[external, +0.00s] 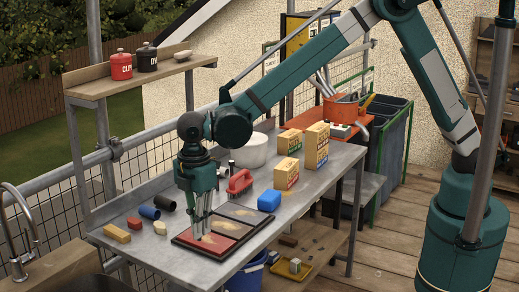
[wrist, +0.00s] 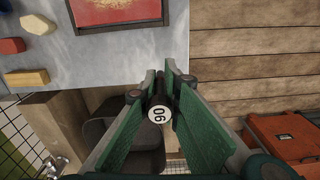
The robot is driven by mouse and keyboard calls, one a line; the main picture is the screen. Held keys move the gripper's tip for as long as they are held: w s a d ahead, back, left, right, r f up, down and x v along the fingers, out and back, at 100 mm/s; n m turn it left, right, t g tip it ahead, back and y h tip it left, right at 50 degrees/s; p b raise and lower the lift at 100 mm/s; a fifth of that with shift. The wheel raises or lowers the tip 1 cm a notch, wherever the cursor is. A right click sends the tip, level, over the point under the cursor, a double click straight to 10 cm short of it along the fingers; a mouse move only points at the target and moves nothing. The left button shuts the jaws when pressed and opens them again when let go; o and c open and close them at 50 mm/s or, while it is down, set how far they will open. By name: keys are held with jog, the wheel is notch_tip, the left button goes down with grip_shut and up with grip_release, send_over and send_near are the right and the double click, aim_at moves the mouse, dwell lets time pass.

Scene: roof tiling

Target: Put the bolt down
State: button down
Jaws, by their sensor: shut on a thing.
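My gripper (external: 201,225) points down over the red end of a dark-framed tray with coloured panels (external: 238,227) on the metal workbench. In the wrist view my gripper (wrist: 160,78) has its green fingers closed around a dark, slim piece, which I take to be the bolt (wrist: 159,113). The bolt is too small to make out in the external view. I cannot tell whether its lower end touches anything. The red panel (wrist: 115,10) shows at the top of the wrist view.
Yellow and red blocks (external: 117,233) and dark cylinders lie left of the tray. The bench's front edge (external: 300,212) is close by. A white bowl (external: 252,150) stands farther back.

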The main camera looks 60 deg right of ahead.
notch_tip(320, 180, up, 4)
jog(key=shift+f, duration=0.1)
jog(key=shift+w+d+r, duration=0.2)
jog(key=shift+w+d, duration=0.2)
jog(key=shift+d, duration=0.05)
jog(key=w+d, duration=1)
jog(key=d, duration=0.5)
jog(key=w+d, duration=1)
jog(key=d, duration=0.5)
jog(key=w+d, duration=0.4)
jog(key=d, duration=1.3)
jog(key=w+d, duration=0.3)
jog(key=d, duration=1.4)
jog(key=shift+w+a+f, duration=0.1)
jog(key=shift+a+f, duration=0.1)
jog(key=shift+f, duration=1.1)
jog(key=shift+a+f, duration=0.15)
jog(key=shift+f, duration=1.1)
jog(key=shift+f, duration=0.15)
